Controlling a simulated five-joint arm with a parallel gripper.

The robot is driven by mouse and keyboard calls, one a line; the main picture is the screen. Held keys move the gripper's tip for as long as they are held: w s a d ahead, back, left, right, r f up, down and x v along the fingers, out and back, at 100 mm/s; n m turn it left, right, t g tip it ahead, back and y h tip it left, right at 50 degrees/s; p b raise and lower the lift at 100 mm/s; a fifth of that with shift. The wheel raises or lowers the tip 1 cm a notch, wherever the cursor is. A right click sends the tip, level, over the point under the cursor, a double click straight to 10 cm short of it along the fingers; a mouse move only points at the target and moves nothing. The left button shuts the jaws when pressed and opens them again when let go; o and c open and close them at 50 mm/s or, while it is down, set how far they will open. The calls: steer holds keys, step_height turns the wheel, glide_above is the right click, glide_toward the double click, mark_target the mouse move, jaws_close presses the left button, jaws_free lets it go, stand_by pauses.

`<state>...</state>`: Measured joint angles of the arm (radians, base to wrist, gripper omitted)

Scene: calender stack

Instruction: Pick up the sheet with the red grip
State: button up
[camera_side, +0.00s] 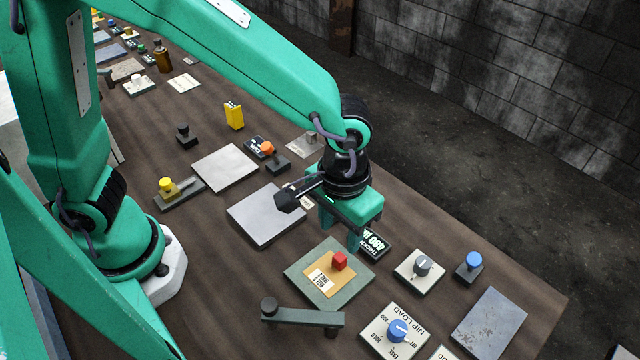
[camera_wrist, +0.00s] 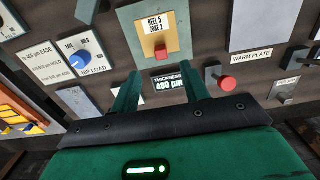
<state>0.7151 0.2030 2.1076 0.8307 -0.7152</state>
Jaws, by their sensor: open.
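The sheet is a small tan square (camera_side: 319,293) with a white label and a red block grip (camera_side: 340,261) standing on it. It lies on a grey-green plate (camera_side: 298,271). In the wrist view the sheet (camera_wrist: 176,38) is at the top centre, its label reads "REEL 5 ZONE 2", and the red grip (camera_wrist: 160,52) faces me. My gripper (camera_side: 340,236) is open and empty, pointing down above the table behind the grip in the side view. In the wrist view the two fingers (camera_wrist: 160,80) are apart, with the grip beyond their tips.
A thickness display (camera_side: 375,243) reading 480 µm is close beside my fingers. A grey-knob dial (camera_side: 422,266), a blue-knob nip load dial (camera_side: 398,331) and a black-handled lever (camera_side: 305,317) surround the plate. A bare grey plate (camera_side: 265,215) lies behind. Another red knob (camera_wrist: 228,83) shows in the wrist view.

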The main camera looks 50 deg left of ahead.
mark_target(336, 260)
steer(key=shift+f, duration=1.3)
steer(key=shift+f, duration=0.1)
steer(key=shift+s+f, duration=0.15)
steer(key=shift+f, duration=2.35)
jaws_close()
